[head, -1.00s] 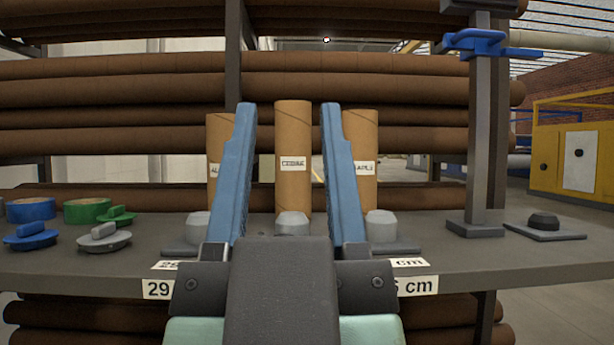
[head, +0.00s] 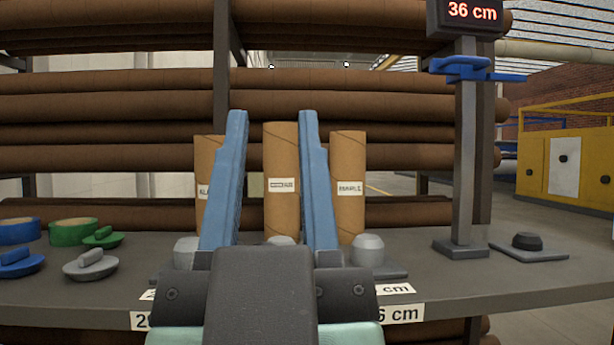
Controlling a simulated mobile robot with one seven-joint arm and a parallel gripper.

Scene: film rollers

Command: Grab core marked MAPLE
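The core marked MAPLE (head: 348,205) is a brown cardboard tube standing upright on the grey shelf, just right of my gripper's right finger. Its white label shows, and the finger covers part of its left edge. My gripper (head: 272,130) has two blue fingers spread wide and pointing up in the picture. It is open and empty. Between the fingers, farther back, stands a second core (head: 281,160) with a label too small to read surely. A third core (head: 203,160) stands behind the left finger, its label partly hidden, showing "AL".
The grey shelf (head: 450,275) holds grey knobs, including one (head: 367,250) before MAPLE. A post (head: 466,160) with a blue clamp and a "36 cm" display stands right. Blue and green (head: 73,232) rolls and lids lie left. Long brown rolls (head: 370,107) fill the rack behind.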

